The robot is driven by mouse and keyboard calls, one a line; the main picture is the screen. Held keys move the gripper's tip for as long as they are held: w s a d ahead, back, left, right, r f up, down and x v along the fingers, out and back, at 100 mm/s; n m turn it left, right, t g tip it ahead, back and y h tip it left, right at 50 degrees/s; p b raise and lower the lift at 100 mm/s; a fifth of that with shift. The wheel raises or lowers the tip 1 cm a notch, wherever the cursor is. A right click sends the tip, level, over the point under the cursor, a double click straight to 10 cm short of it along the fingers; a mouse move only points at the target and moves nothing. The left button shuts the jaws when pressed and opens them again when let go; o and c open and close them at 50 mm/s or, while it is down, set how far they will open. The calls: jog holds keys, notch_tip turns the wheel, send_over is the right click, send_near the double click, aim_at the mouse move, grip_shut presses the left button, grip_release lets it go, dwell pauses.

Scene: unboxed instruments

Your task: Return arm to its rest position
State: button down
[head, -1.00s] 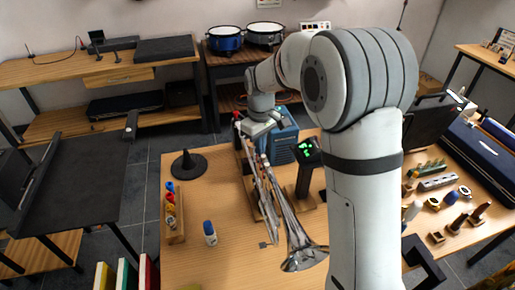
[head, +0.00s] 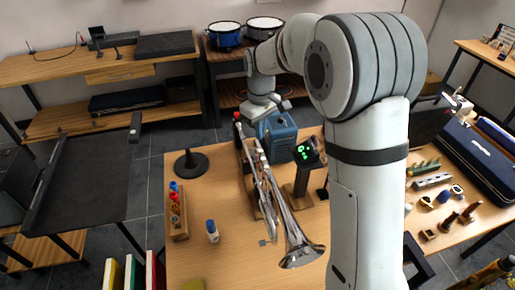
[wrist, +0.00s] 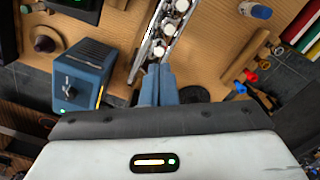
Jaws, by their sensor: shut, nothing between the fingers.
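My arm rises at the right of the head view and bends over to the far side of the table. My gripper (head: 264,112) is at the far end of the wooden table (head: 215,262), beyond the silver trumpet (head: 290,232) and next to a blue box (head: 277,138). In the wrist view my gripper (wrist: 158,78) has its two bluish fingers together with nothing held. The trumpet's valves (wrist: 157,48) show beyond the fingertips there; whether they touch is unclear, but the arm looks raised above it. The blue box (wrist: 84,72) is left of the fingers.
A small stand with a green-lit display (head: 303,172) is right of the trumpet. Drums (head: 264,28) are on the back bench.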

dwell(0.5)
jog(key=shift+s+d+r, duration=0.15)
jog(key=shift+d+r, duration=0.05)
jog(key=shift+d, duration=0.1)
jog(key=s+d+r+m+t, duration=0.1)
jog(key=s+d+r+m, duration=0.1)
jog(key=s+d, duration=0.3)
jog(key=s+d+r+m+t, duration=0.1)
jog(key=s+d+m, duration=0.3)
jog(key=s, duration=0.8)
jog(key=s+d+r+m+t, duration=0.1)
jog(key=s+d+r+m, duration=0.1)
jog(key=s+d, duration=0.4)
jog(key=s+m, duration=0.1)
jog(key=s, duration=0.2)
jog(key=shift+r, duration=0.3)
jog(key=shift+w, duration=0.1)
